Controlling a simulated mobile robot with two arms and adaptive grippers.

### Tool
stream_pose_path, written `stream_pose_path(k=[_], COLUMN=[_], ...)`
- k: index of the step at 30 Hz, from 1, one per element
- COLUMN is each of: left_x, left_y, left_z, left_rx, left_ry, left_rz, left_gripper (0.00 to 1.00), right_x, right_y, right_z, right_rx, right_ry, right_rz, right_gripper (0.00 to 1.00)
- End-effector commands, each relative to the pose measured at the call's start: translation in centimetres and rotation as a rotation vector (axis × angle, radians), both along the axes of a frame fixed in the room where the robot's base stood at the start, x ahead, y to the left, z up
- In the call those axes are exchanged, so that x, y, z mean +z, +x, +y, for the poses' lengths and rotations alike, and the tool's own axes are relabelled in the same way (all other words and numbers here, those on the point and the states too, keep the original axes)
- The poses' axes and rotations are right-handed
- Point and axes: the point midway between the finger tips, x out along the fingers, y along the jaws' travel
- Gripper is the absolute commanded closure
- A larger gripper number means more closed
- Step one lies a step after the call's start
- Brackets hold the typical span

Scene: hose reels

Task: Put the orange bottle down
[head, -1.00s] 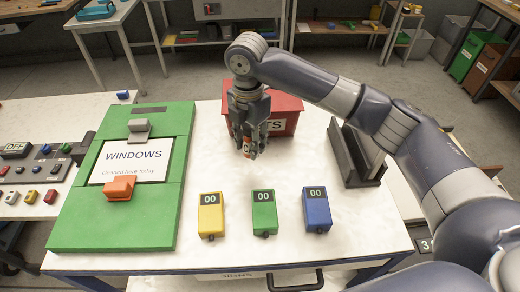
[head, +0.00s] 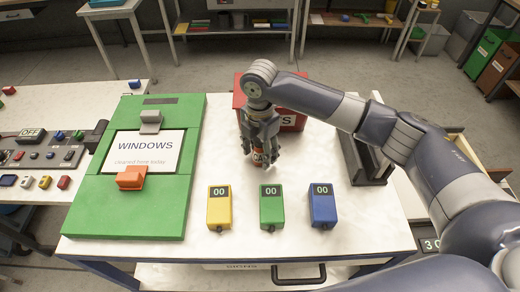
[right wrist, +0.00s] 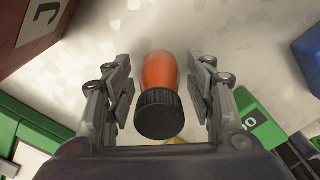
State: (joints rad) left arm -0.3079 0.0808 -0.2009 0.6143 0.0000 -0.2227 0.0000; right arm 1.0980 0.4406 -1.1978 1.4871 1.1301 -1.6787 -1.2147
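The orange bottle (right wrist: 158,85) has a black ribbed cap and shows between the fingers of my right gripper (right wrist: 160,95) in the right wrist view. Its cap points toward the camera. A gap shows between the bottle and the finger pads on both sides, so the gripper looks open around it. In the head view my right gripper (head: 260,158) points down at the white table (head: 335,235), in front of the red box. The bottle (head: 258,157) is mostly hidden there by the fingers. It appears to stand on the table. My left gripper is not in view.
The red box (head: 290,121) stands just behind the gripper. A yellow box (head: 219,211), a green box (head: 271,211) and a blue box (head: 322,209) stand in front. A green board (head: 110,213) lies left, and a dark rack (head: 362,165) stands right.

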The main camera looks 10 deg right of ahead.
Motion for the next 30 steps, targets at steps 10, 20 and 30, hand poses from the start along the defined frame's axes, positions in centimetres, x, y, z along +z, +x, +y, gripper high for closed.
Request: stream_pose_path(k=[10, 20, 30], left_x=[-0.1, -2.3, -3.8], left_y=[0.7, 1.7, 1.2], left_z=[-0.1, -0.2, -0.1], left_rx=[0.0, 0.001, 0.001], left_ry=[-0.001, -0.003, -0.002], left_rz=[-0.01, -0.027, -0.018], left_gripper=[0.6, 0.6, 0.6], right_x=[0.4, 6.0, 11.6], right_y=[0.0, 0.1, 0.0], right_z=[0.0, 0.1, 0.1], right_rx=[0.001, 0.001, -0.001], right_ry=[0.001, 0.002, 0.001], right_rz=[-0.002, -0.005, -0.002], right_gripper=[0.47, 0.47, 0.47])
